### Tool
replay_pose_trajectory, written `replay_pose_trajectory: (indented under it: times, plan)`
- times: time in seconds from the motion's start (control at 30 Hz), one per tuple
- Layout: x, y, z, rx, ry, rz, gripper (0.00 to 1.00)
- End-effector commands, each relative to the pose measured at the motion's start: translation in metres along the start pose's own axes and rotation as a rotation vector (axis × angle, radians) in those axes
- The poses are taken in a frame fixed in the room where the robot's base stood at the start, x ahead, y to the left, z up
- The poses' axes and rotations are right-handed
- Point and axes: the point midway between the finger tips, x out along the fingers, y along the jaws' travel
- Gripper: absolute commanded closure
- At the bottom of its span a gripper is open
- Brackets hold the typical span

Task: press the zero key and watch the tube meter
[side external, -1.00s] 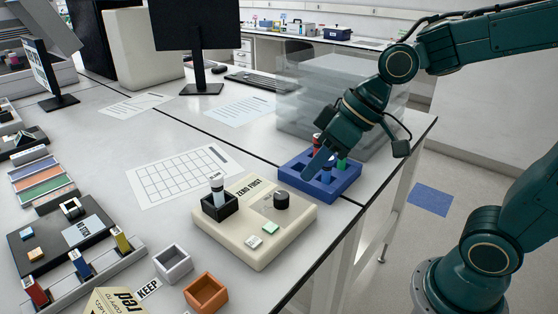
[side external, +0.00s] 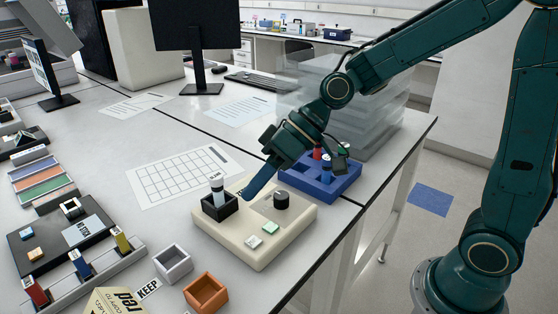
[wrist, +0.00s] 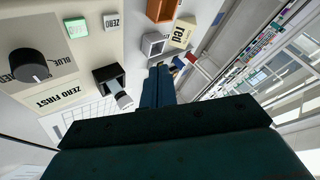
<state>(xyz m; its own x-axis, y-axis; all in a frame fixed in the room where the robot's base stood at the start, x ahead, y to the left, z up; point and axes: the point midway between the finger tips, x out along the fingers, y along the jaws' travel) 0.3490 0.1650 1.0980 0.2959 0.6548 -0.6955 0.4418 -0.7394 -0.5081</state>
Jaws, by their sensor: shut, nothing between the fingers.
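The beige tube meter (side external: 240,249) sits on the bench. The pale zero key (wrist: 111,21) reads "ZERO" in the wrist view, beside a green key (wrist: 76,27); in the side view the zero key (side external: 254,242) is nearer the front edge. My gripper (side external: 248,196) is shut and empty, hanging over the back of the meter between well and knob, hiding part of the label. Its fingers (wrist: 158,72) also show in the wrist view.
A blue rack (side external: 345,186) with several coloured-capped tubes stands behind right of the meter, with clear stacked boxes (side external: 300,100) beyond. A grey bin (side external: 173,264) and an orange bin (side external: 206,293) stand in front left. A grid sheet (side external: 180,175) lies flat at left.

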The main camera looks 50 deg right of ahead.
Motion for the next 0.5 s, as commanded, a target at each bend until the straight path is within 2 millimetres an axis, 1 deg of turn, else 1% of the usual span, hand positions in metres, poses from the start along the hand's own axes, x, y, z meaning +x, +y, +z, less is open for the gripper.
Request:
replay_pose_trajectory:
  times: [0.3, 0.5]
  plan:
    - [0.0005, 0.0004, 0.0007, 0.0, -0.001, 0.001, 1.0]
    - [0.0054, 0.0038, 0.0046, 0.001, -0.004, 0.0, 1.0]
